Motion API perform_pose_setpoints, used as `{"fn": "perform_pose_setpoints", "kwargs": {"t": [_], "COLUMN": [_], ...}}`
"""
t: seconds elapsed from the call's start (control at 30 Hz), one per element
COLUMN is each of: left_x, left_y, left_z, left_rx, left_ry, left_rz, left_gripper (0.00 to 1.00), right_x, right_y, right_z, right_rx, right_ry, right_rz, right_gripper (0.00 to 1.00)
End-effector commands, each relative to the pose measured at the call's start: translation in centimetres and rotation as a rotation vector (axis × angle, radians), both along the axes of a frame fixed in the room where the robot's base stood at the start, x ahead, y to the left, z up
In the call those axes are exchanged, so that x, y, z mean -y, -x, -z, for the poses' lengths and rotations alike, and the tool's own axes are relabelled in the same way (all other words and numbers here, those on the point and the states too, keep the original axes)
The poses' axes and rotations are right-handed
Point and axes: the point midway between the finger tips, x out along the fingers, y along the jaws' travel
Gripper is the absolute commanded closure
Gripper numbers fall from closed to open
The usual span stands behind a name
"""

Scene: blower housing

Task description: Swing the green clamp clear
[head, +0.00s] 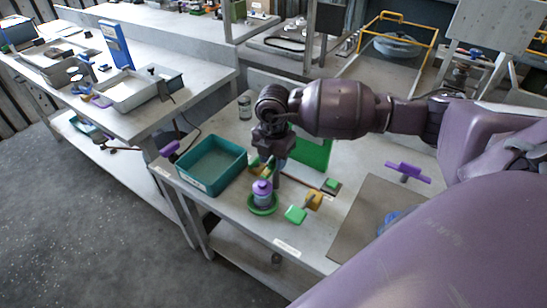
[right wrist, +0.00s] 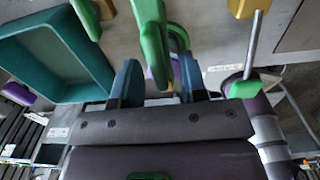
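A green clamp block (head: 295,214) lies at the front of the bench, joined by a metal rod to a yellow block (head: 314,199). In the right wrist view a green block (right wrist: 245,87) on such a rod shows right of the fingers. A purple-topped cylinder (head: 262,190) stands in a green ring (head: 263,209). My right gripper (head: 270,158) points down just behind and above the cylinder. In the wrist view its fingers (right wrist: 160,78) are apart, with a green upright piece (right wrist: 154,40) showing between them; contact cannot be told. My left gripper is out of view.
A teal bin (head: 213,163) stands left of the cylinder. A green panel (head: 314,153) stands behind my gripper. A purple T-shaped handle (head: 408,171) stands at the right near a brown board (head: 365,215). Another bench (head: 150,118) is at the left.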

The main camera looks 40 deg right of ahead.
Motion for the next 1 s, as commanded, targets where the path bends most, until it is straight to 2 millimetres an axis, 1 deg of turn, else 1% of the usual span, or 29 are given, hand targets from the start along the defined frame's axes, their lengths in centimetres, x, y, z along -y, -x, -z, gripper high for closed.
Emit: {"fn": "perform_pose_setpoints", "kwargs": {"t": [0.1, 0.27, 0.3, 0.37, 0.73, 0.87, 1.0], "left_x": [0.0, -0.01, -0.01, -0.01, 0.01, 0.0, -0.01], "left_y": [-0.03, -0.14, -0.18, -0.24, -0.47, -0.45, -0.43], "left_z": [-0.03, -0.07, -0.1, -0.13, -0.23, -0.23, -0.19], "left_rx": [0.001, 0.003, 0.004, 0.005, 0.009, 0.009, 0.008], "left_ry": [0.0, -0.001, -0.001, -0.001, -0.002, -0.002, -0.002], "left_rz": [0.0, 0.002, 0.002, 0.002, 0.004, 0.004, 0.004], "left_gripper": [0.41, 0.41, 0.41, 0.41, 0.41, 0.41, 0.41], "right_x": [0.0, 0.0, 0.0, 0.0, 0.04, 0.1, 0.15], "right_y": [0.0, 0.0, 0.0, 0.0, 0.05, 0.12, 0.21], "right_z": [-0.01, -0.03, -0.03, -0.03, -0.06, -0.07, -0.09], "right_rx": [0.0, 0.0, 0.0, 0.0, 0.0, 0.0, 0.001], "right_ry": [0.0, 0.0, 0.0, 0.0, 0.001, 0.001, 0.0], "right_rz": [0.0, 0.0, 0.0, 0.0, -0.039, -0.1, -0.2], "right_gripper": [0.61, 0.85, 0.91, 1.0, 1.0, 1.0, 1.0]}}
